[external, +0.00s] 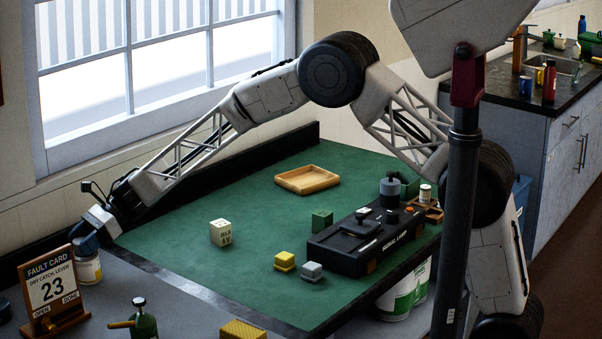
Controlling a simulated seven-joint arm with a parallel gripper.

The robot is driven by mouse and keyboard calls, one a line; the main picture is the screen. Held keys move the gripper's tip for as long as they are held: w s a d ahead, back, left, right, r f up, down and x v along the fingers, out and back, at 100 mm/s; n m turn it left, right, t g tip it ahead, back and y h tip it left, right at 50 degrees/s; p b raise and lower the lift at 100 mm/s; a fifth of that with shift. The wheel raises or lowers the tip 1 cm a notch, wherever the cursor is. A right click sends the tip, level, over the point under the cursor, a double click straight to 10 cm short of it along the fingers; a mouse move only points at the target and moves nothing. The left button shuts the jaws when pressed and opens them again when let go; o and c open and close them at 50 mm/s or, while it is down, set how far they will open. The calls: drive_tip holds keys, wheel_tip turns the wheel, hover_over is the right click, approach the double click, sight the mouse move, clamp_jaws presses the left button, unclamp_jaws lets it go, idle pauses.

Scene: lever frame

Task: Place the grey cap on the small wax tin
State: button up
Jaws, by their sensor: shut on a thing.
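My gripper (93,236) is at the far left, beyond the near left edge of the green bench top, pointing down. It is shut on a dark blue-grey piece (84,244) that looks like the grey cap; the fingers and the piece are small and hard to separate. Directly below is a white tin (88,270) with a yellow band, which seems to be the wax tin. The fault card partly hides it. The cap is over the tin's top; I cannot tell whether they touch.
A fault card stand (51,291) is close in front of the tin. The green bench top (190,270) carries a cream cube (224,233), a wooden tray (307,180), small blocks and a black signal box (365,240). The window wall rises behind.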

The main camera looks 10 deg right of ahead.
drive_tip(key=shift+f, duration=0.2)
drive_tip(key=o, duration=0.9)
drive_tip(key=shift+r, duration=0.2)
drive_tip(key=shift+w+d, duration=0.15)
drive_tip(key=v, duration=1.1)
drive_tip(key=shift+w+d+r, duration=0.2)
drive_tip(key=shift+r, duration=0.05)
